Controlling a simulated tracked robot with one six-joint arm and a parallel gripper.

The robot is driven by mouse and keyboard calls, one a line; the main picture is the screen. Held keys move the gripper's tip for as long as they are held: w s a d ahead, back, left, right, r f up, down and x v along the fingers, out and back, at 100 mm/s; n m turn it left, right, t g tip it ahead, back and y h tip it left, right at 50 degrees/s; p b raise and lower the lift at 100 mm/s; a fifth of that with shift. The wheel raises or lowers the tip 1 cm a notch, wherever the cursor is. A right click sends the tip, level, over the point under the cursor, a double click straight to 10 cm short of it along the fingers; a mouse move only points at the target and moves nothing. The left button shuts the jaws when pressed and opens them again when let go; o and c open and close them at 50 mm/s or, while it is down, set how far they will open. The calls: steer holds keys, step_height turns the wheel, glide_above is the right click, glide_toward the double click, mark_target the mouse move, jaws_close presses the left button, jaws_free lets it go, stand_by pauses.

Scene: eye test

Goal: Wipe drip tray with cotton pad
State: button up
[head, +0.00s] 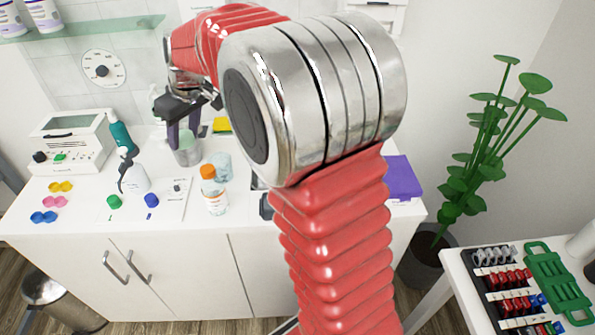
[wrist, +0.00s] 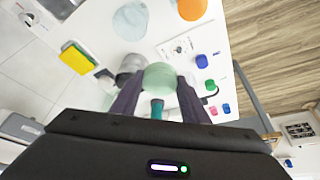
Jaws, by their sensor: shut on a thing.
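My gripper (head: 184,135) is above the white counter at the back left in the head view. In the wrist view its two dark fingers (wrist: 158,92) close on the sides of a pale green, round-topped thing (wrist: 160,76). In the head view a grey-green cylinder (head: 187,153) shows between and below the fingers; I cannot tell if it touches the counter. I cannot make out a cotton pad for certain. No drip tray is clearly seen; a dark-edged thing (head: 266,206) is mostly hidden behind my arm.
Close by are a clear glass (head: 221,167), an orange-capped bottle (head: 215,195), a spray bottle (head: 134,178), a teal bottle (head: 121,137) and a yellow sponge (wrist: 78,58). A white machine (head: 72,142) stands left, a purple box (head: 402,177) right. A glass shelf (head: 100,27) hangs above.

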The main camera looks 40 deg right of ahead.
steer(key=s+d+f+n+g+y, duration=0.1)
steer(key=s+d+f+n, duration=0.2)
steer(key=s+d, duration=0.6)
steer(key=s+d+f+n+g+y, duration=0.1)
steer(key=s+d+f+n, duration=0.3)
steer(key=s+d, duration=0.5)
steer(key=s, duration=0.3)
steer(key=shift+s+d+f, duration=0.15)
steer(key=shift+s+f, duration=0.15)
steer(key=shift+f, duration=0.1)
steer(key=shift+f, duration=0.1)
